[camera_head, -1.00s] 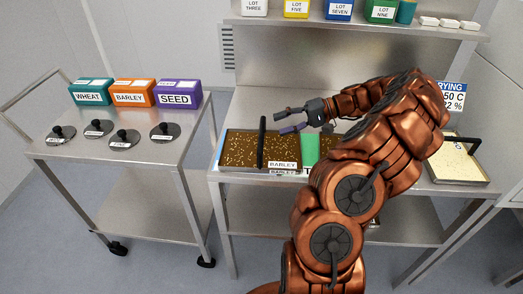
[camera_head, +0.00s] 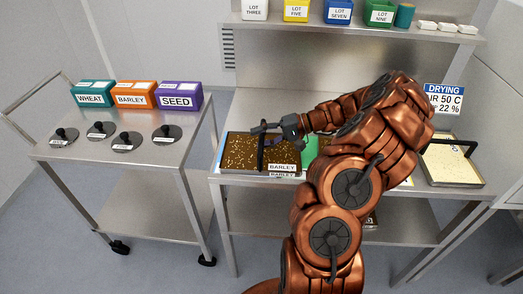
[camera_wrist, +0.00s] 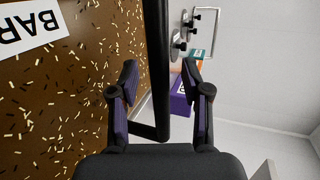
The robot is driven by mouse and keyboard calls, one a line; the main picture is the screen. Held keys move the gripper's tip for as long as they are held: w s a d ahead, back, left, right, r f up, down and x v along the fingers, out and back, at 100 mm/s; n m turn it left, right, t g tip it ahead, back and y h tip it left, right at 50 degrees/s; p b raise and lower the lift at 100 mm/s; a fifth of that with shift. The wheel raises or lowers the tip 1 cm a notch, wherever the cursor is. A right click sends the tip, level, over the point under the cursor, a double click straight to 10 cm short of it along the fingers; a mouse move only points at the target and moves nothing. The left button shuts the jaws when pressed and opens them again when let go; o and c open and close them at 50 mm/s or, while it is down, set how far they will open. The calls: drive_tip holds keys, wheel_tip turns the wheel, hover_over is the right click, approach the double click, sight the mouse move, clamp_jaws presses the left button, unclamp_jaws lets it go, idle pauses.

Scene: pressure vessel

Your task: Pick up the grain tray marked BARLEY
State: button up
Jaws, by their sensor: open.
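The grain tray marked BARLEY (camera_head: 240,152) sits at the left end of the steel table, filled with brown and pale grain, with a label on its front edge. A black upright handle stands across it. In the wrist view the grain tray (camera_wrist: 50,110) fills the left side and its black handle (camera_wrist: 157,60) runs down the middle. My gripper (camera_head: 267,137) is over the tray at the handle. In the wrist view its open fingers (camera_wrist: 160,80) lie on either side of the handle, and I cannot tell whether they touch it.
A green thing (camera_head: 309,150) is beside the tray, partly hidden by my arm. A pale-filled tray (camera_head: 452,165) stands at the table's right. A shelf with lot bins is above.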

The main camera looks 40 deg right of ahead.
clamp_jaws()
idle(0.3)
idle(0.5)
